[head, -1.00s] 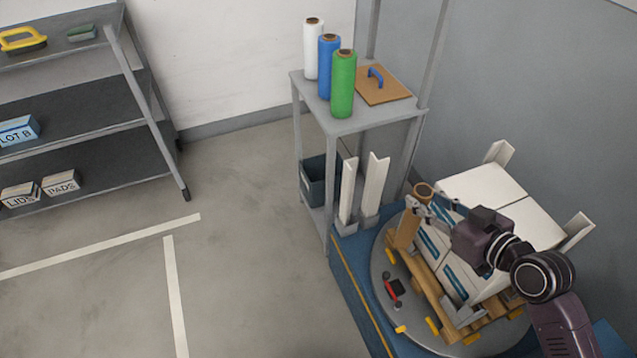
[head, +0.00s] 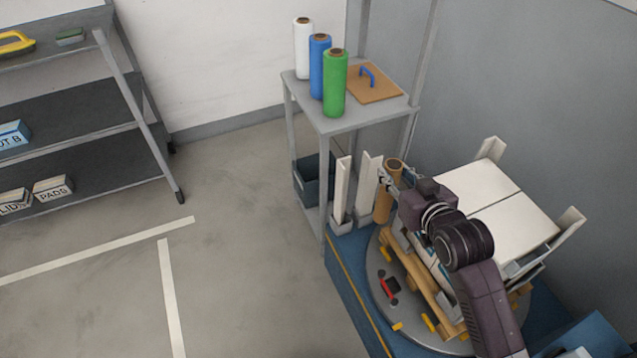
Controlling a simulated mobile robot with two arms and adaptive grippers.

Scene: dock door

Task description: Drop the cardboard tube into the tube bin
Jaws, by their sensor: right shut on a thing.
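The cardboard tube (head: 382,209) is brown, hollow and nearly upright. My right gripper (head: 387,181) is shut on its upper part and holds it beside the white posts, at the left edge of the carton load. Whether the tube's lower end touches anything cannot be told. An open dark grey-blue bin (head: 308,184), the only bin I see, sits on the lower level of the grey stand, left of the tube. A stand leg and a white post hide part of it, and its inside is mostly hidden. My left gripper is out of view.
The grey stand (head: 345,122) carries white, blue and green rolls and a brown board with a blue handle (head: 367,76). White posts (head: 342,190) rise between bin and tube. White cartons (head: 510,220) sit on a pallet over a round turntable. Floor at left is clear.

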